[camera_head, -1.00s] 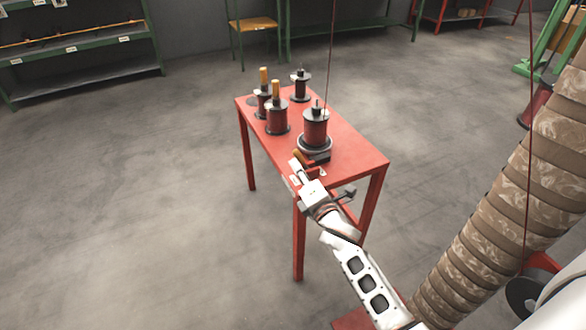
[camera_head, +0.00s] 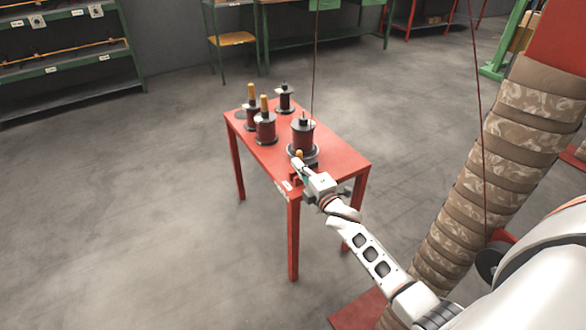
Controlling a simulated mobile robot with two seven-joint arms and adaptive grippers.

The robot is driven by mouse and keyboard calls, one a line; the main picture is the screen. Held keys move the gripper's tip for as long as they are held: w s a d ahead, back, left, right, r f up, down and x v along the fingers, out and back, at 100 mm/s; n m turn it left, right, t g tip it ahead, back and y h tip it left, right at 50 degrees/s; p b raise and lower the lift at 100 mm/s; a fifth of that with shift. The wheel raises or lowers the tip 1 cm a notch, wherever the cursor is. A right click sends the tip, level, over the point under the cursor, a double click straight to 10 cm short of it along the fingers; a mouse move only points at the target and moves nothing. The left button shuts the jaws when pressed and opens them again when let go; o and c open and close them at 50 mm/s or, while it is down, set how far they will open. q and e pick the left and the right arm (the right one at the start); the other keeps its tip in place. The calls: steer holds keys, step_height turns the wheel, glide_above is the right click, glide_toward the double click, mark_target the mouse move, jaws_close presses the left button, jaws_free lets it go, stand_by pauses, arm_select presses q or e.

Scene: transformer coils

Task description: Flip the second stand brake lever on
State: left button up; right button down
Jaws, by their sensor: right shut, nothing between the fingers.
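The nearest coil stand (camera_head: 303,138) is on the near end of the red table, with a dark red coil on a grey round base. A small orange-tipped piece (camera_head: 299,154), which looks like its brake lever, shows low at the front of that base. My right gripper (camera_head: 298,164) is shut and empty, right at this piece. I cannot tell whether they touch, and the gripper hides part of the stand's front. The lever's on or off position is too small to read. My left gripper is not in view.
The red table (camera_head: 340,160) also bears two stands with orange-topped posts (camera_head: 265,125) (camera_head: 251,108) and a darker coil (camera_head: 285,98) at the back. A thin cable hangs by the nearest stand. A large patterned ribbed column (camera_head: 470,190) stands at right. The floor at left is clear.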

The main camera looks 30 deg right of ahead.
arm_select(q)
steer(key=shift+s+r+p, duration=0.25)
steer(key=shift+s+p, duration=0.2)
steer(key=shift+p, duration=0.7)
arm_select(e)
steer(key=shift+w+d+r+m, duration=0.1)
steer(key=shift+d+m, duration=1.05)
steer(key=shift+m, duration=0.4)
steer(key=shift+d+m, duration=1.15)
steer(key=shift+m, duration=0.4)
